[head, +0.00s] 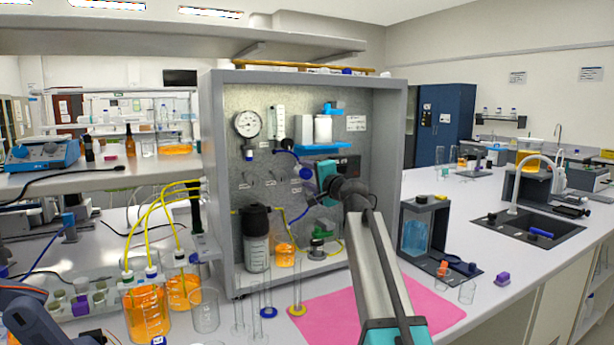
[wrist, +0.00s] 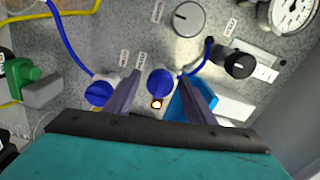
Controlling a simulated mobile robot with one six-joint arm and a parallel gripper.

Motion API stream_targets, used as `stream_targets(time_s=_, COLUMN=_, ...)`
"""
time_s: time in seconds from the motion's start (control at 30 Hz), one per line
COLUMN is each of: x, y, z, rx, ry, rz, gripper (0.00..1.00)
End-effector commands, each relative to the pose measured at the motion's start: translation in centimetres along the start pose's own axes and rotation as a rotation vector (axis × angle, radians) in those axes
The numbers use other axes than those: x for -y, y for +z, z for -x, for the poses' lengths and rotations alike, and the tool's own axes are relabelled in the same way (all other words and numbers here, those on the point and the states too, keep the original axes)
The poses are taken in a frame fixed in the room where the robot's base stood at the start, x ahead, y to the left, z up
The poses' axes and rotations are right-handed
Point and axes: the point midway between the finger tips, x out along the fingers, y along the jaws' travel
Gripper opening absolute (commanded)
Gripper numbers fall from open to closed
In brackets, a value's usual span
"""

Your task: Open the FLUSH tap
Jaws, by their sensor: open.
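In the wrist view a blue tap knob (wrist: 160,83) on the grey panel sits between the two fingers of my gripper (wrist: 162,78). The fingers are apart, one on each side of it; whether either touches it I cannot tell. A second blue knob (wrist: 99,92) is just left of the left finger. Small white labels are by the knobs, too blurred to read, so I cannot tell which tap is FLUSH. In the head view my gripper (head: 322,178) is up against the rig panel, and a blue knob (head: 306,173) shows at its left; my arm hides part of the panel.
A grey knob (wrist: 188,18), a black knob (wrist: 238,65) and a round gauge (wrist: 291,14) are on the panel nearby. Blue tubing (wrist: 68,42) runs to the knobs. A dark-capped canister (head: 256,240) and a beaker of orange liquid (head: 284,256) stand in the rig cabinet.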

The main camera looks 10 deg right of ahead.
Motion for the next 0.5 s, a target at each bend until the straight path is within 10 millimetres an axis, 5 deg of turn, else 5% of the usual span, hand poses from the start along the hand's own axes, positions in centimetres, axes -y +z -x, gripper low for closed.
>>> stream_targets(time_s=0.5, x=-0.1, y=0.1, z=5.6, rx=-0.001, ry=-0.001, rz=0.0, gripper=0.5)
